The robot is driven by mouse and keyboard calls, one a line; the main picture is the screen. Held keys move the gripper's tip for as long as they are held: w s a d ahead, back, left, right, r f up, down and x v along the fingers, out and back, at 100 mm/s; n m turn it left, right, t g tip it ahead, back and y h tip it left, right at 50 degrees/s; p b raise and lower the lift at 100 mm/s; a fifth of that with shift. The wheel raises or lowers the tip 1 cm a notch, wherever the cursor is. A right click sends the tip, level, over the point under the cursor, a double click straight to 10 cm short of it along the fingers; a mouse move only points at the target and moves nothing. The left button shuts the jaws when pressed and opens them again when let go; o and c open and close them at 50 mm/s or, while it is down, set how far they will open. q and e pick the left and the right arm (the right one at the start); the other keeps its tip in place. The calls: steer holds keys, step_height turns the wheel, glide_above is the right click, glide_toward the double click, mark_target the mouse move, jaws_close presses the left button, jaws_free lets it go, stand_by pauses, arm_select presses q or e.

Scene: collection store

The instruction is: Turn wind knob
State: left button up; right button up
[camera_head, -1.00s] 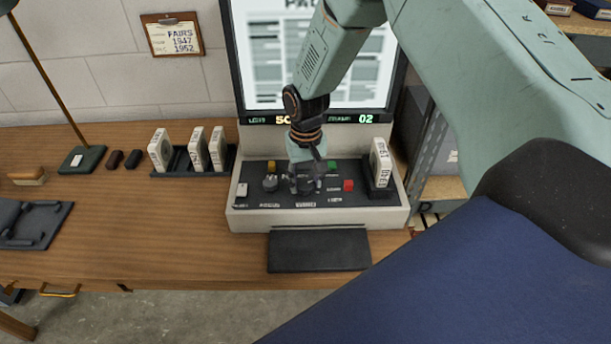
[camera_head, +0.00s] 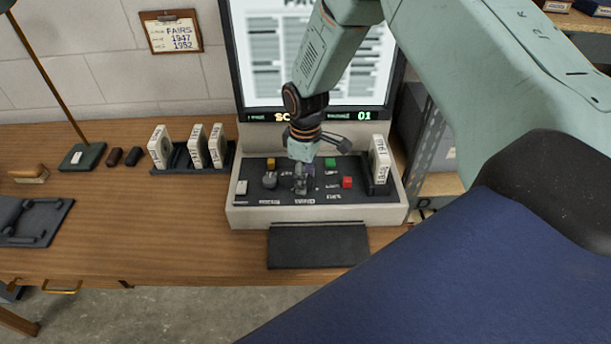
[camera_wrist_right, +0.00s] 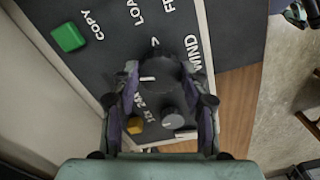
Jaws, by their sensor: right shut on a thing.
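The wind knob (camera_wrist_right: 160,76) is a dark round knob with a white mark, beside the "WIND" lettering in the right wrist view. My right gripper (camera_wrist_right: 163,70) has its two fingers on opposite sides of it and is shut on it. In the head view my right gripper (camera_head: 303,180) points down onto the control panel (camera_head: 240,212) of the reader machine, and mostly hides the knob. The reader's screen (camera_head: 262,55) shows a blurred page, with "01" at the right of the strip below it. My left gripper is out of view.
A smaller grey knob (camera_head: 269,180), a yellow button (camera_head: 271,164), a green button (camera_head: 330,162) and a red button (camera_head: 347,182) sit close around the gripper. A boxed reel (camera_head: 380,160) stands at the panel's right. Several more boxes stand in a rack (camera_head: 180,170) at left.

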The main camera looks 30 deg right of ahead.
steer(key=shift+w+n, duration=0.1)
steer(key=shift+n, duration=1)
steer(key=o, duration=1.1)
steer(key=shift+o, duration=0.2)
steer(key=shift+r, duration=0.1)
step_height(320, 180, up, 12)
